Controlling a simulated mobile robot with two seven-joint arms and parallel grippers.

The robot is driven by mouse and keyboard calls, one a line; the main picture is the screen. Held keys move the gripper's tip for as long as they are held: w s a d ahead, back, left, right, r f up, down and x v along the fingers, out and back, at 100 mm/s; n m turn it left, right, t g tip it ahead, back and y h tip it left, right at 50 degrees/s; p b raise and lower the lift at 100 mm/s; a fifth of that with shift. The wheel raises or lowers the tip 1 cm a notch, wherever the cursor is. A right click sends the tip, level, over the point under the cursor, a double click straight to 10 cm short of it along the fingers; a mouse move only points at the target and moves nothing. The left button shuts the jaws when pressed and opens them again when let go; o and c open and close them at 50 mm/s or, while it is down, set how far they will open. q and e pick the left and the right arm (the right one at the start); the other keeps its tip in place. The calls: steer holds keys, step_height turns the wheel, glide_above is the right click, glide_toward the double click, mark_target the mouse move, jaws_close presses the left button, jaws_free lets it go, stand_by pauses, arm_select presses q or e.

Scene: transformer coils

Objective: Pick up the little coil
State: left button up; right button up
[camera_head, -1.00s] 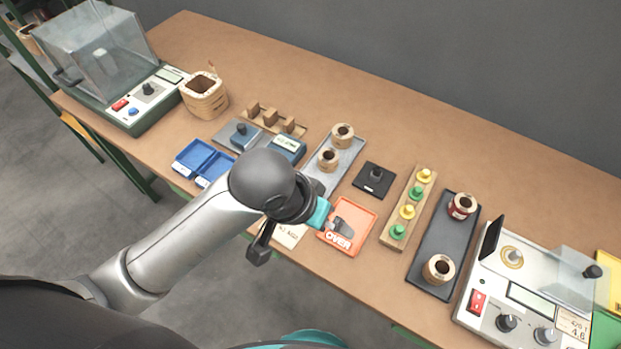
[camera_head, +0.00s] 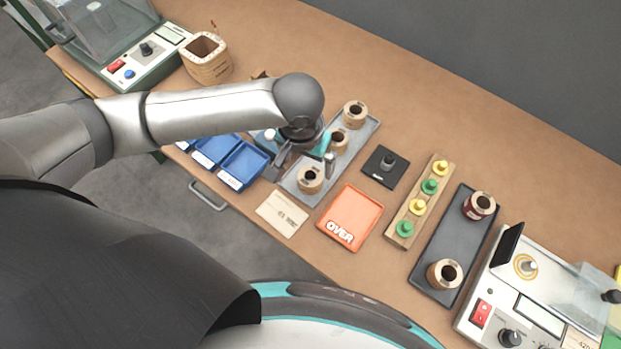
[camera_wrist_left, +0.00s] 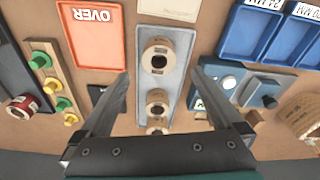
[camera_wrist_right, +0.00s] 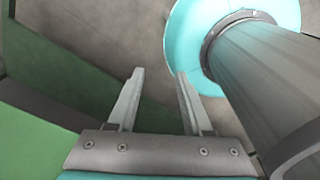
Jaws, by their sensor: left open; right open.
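Three small tan coils stand in a row on a grey tray (camera_head: 299,196): a near one (camera_head: 311,179), a middle one (camera_head: 338,139) and a far one (camera_head: 355,113). I cannot tell which is the little coil. My left gripper (camera_head: 302,160) is open and empty above the tray. In the left wrist view the near coil (camera_wrist_left: 158,55) shows between and beyond the open fingers (camera_wrist_left: 161,74), with the middle coil (camera_wrist_left: 157,100) and far coil closer to the palm. My right gripper (camera_wrist_right: 160,75) is open and empty, away from the table.
A black tray (camera_head: 436,238) holds two larger coils. An orange OVER tray (camera_head: 349,217), a dark block with a knob (camera_head: 385,166) and a peg strip (camera_head: 418,204) lie to the right. Blue bins (camera_head: 243,165) lie left. Instruments stand at both ends.

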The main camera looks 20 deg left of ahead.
mark_target(310, 176)
arm_select(q)
steer(key=f, duration=0.2)
steer(key=f+b, duration=0.1)
steer(key=f, duration=0.2)
steer(key=w+f+b, duration=0.1)
steer(key=f, duration=0.2)
steer(key=shift+d+f, duration=0.1)
steer(key=shift+d, duration=0.05)
steer(key=c, duration=1.5)
steer(key=shift+r, duration=0.2)
